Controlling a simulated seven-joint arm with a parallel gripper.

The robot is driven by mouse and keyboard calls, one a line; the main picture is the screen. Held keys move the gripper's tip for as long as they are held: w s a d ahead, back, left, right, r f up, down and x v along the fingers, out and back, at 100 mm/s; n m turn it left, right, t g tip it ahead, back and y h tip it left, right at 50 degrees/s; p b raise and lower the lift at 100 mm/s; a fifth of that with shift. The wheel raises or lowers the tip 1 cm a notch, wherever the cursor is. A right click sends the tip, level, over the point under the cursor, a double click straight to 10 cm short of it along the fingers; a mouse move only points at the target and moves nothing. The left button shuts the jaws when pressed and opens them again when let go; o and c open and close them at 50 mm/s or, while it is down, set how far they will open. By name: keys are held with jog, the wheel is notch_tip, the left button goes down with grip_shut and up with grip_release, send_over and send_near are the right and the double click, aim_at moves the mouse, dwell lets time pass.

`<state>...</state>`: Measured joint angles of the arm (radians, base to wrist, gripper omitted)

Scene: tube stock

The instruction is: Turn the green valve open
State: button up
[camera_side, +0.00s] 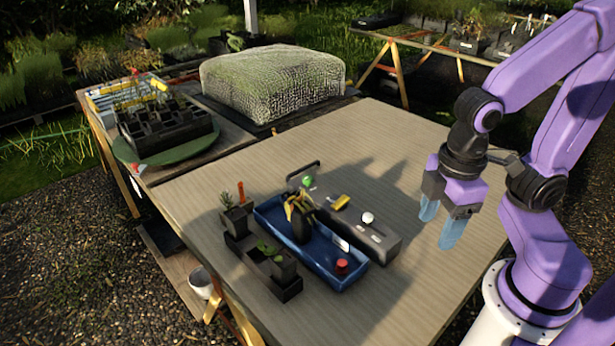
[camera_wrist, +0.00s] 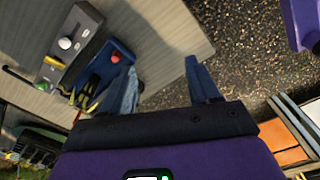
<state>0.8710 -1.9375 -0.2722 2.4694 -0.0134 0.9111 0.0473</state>
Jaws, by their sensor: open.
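The green valve (camera_side: 308,182) is a small green knob near the far left end of a long grey panel (camera_side: 388,246) lying on the table. It also shows in the wrist view (camera_wrist: 40,85) at the left, partly in shade. A yellow handle (camera_side: 340,202) and a white knob (camera_side: 368,218) sit along the same panel. My gripper (camera_side: 440,222) has blue fingers and is open and empty. It hangs above the right part of the table, well apart from the valve. In the wrist view its fingers (camera_wrist: 161,70) are spread, with nothing between them.
The table (camera_side: 400,135) is clear behind the panel.

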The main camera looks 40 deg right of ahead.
jog(key=w+a+m+t+h, duration=0.15)
jog(key=w+m, duration=0.45)
jog(key=w, duration=0.6)
jog(key=w+a+m, duration=0.2)
jog(key=w+m, duration=0.4)
jog(key=w, duration=0.6)
jog(key=m+h, duration=0.3)
jog(key=m, duration=0.8)
send_over(308, 177)
jog(key=s+a, duration=0.4)
jog(key=a, duration=0.2)
notch_tip(308, 177, down, 6)
jog(key=shift+t+y, duration=0.25)
jog(key=shift+t, duration=0.2)
jog(key=x, duration=1.7)
jog(key=shift+s+a+f, duration=0.1)
jog(key=shift+f, duration=0.15)
jog(key=c, duration=1)
